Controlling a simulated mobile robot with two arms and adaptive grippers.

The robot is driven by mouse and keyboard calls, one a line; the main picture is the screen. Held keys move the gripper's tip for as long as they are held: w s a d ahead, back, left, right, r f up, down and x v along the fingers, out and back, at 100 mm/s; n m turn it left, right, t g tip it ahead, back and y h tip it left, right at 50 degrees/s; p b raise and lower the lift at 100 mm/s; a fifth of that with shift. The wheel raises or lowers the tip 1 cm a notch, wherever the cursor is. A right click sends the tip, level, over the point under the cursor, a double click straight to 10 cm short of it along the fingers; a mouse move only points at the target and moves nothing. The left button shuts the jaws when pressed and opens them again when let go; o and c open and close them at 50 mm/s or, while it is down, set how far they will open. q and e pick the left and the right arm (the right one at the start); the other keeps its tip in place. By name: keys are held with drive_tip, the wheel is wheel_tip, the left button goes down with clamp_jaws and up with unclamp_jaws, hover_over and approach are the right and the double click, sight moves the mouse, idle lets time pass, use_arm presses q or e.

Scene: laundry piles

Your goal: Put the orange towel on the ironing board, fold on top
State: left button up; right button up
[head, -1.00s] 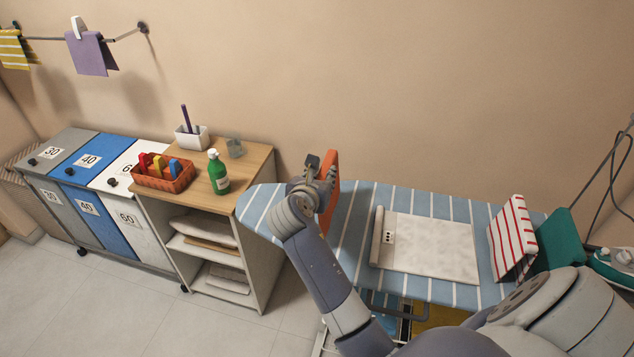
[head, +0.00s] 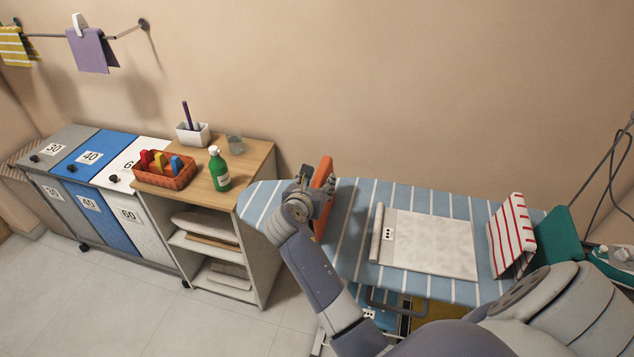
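The orange towel (head: 324,190) is a flat, folded piece standing upright at the left part of the blue-and-white striped ironing board (head: 348,235). Which edge is the fold is not clear.
A white-grey folded piece (head: 434,243) lies mid-board. A red-striped towel (head: 511,235) and a green one (head: 556,239) stand at the right, near an iron (head: 617,257). Left of the board, a wooden-topped shelf (head: 250,160) holds a green bottle (head: 219,170) and an orange basket (head: 165,173).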

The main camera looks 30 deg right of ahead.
drive_tip(key=shift+s+a+r+p, duration=0.25)
drive_tip(key=shift+a+r+p, duration=0.1)
drive_tip(key=shift+p, duration=0.25)
drive_tip(key=p+v, duration=0.8)
drive_tip(key=v, duration=0.3)
